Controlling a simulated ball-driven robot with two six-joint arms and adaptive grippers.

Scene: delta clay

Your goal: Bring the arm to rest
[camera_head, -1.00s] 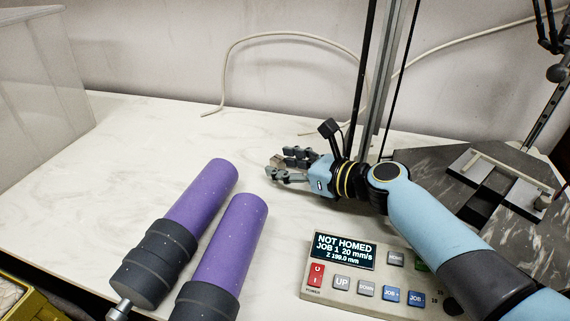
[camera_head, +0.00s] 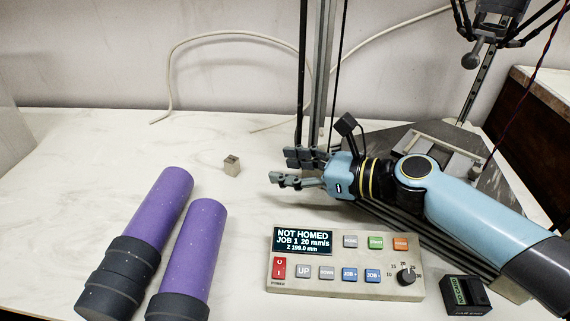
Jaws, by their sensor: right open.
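My right arm, light blue with dark grey bands, reaches in from the right edge. Its gripper (camera_head: 281,168) points left above the white table, behind the control panel. Its fingers are apart and nothing shows between them. A small beige-grey cube (camera_head: 231,167) with a dark mark on top sits on the table left of the fingertips, apart from them. My left gripper is not in view.
The control panel (camera_head: 340,259) reads NOT HOMED. A small dark card box (camera_head: 466,295) stands right of it. The delta machine's dark base (camera_head: 500,190) and upright rails (camera_head: 321,75) are behind the arm. The left table (camera_head: 70,170) is clear.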

